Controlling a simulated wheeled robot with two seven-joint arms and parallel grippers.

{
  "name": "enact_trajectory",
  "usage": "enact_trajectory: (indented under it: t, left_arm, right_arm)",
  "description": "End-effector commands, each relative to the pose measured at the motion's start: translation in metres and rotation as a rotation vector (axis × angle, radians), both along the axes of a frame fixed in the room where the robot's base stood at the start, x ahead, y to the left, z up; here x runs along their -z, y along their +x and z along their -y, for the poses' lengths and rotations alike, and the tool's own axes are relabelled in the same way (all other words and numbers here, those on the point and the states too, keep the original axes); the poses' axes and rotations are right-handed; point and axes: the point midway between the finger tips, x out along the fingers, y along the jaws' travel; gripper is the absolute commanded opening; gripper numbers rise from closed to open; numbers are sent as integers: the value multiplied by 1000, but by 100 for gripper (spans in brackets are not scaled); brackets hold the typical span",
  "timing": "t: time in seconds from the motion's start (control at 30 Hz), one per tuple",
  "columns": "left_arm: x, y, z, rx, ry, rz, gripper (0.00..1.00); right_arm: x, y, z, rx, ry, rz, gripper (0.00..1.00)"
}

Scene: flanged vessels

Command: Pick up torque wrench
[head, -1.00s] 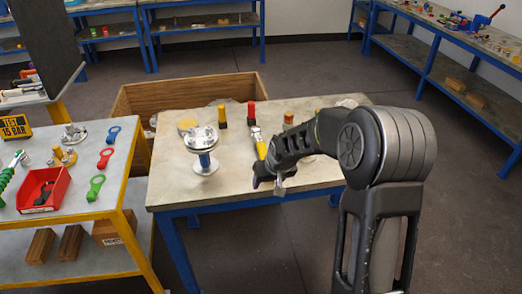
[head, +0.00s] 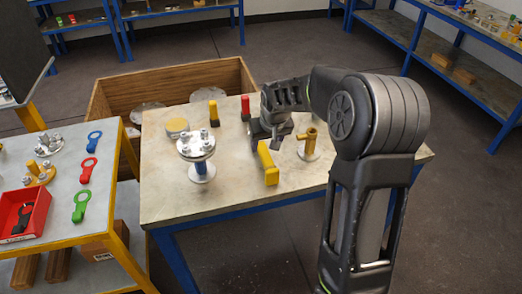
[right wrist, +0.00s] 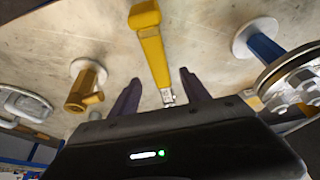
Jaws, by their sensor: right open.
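The torque wrench lies on the table; its yellow handle (head: 267,163) shows in the head view, and my right gripper hides its other end. In the right wrist view the yellow handle (right wrist: 152,48) points away from the gripper, and its metal shaft runs in between the fingers. My right gripper (head: 272,138) is low over the far end of the wrench. In the right wrist view the open gripper (right wrist: 161,92) has one dark finger on each side of the shaft, with gaps between. My left gripper is not in view.
On the table (head: 225,208) stand a flanged vessel (head: 197,153) to the left, a brass fitting (head: 309,145) to the right, and black-yellow (head: 214,113) and red (head: 245,107) pieces behind. A wooden crate (head: 160,80) is behind. The table's front strip is clear.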

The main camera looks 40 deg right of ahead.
Motion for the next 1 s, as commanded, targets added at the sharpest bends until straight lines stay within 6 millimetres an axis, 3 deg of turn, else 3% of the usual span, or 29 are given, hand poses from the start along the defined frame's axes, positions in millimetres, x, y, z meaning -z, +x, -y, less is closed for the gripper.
enact_trajectory:
  t: [0.3,0.7,1.0]
  left_arm:
    - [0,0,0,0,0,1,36]
    - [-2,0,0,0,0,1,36]
    - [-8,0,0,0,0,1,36]
  right_arm:
    - [22,8,3,-1,-1,-2,55]
    - [28,11,4,0,0,-1,55]
    - [65,24,11,0,0,-2,55]
